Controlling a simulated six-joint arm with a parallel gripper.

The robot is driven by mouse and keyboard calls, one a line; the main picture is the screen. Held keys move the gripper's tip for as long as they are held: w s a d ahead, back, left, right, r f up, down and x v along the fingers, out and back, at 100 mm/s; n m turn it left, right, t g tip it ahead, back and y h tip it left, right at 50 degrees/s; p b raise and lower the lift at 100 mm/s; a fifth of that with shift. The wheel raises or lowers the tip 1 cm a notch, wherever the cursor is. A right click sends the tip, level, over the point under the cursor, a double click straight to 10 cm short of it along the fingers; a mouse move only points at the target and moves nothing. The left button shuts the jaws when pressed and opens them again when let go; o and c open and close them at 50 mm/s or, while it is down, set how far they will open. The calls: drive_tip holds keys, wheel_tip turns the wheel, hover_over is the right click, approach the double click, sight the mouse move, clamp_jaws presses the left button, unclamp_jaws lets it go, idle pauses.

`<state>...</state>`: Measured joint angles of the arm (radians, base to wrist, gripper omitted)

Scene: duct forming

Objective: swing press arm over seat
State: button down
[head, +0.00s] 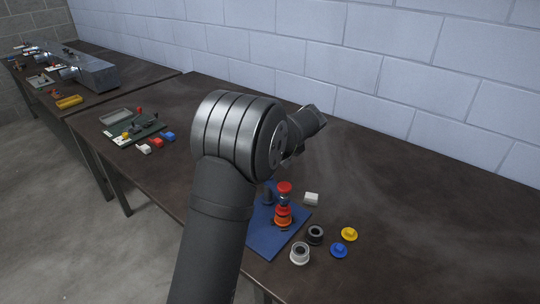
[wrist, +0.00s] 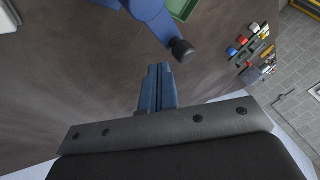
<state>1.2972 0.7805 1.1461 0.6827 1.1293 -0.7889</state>
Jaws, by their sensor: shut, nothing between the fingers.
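The press arm (wrist: 153,18) is a blue bar ending in a black knob (wrist: 183,50), at the top middle of the wrist view. My gripper (wrist: 158,68) is shut and empty, and its fingertips are just left of and below the knob in that view. A small gap seems to separate them. In the head view, a press fixture with a red knob (head: 284,187) and an orange-red ring (head: 283,221) stands on a blue base plate (head: 262,240). My own arm hides part of the plate and my gripper there. I cannot tell exactly how the press arm lies over the seat.
Beside the plate lie a white block (head: 311,199), a black ring (head: 315,235), a white ring (head: 299,253), a yellow piece (head: 349,234) and a blue piece (head: 339,250). A green board (head: 133,132) with parts is at the left. The table's right side is clear.

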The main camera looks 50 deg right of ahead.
drive_tip(key=s+d+r, duration=0.2)
drive_tip(key=s+r, duration=0.6)
drive_tip(key=shift+d+r, duration=0.15)
drive_tip(key=shift+d, duration=0.2)
drive_tip(key=w+a+f, duration=0.3)
drive_tip(key=w+f, duration=0.5)
drive_tip(key=shift+f, duration=0.2)
idle(0.3)
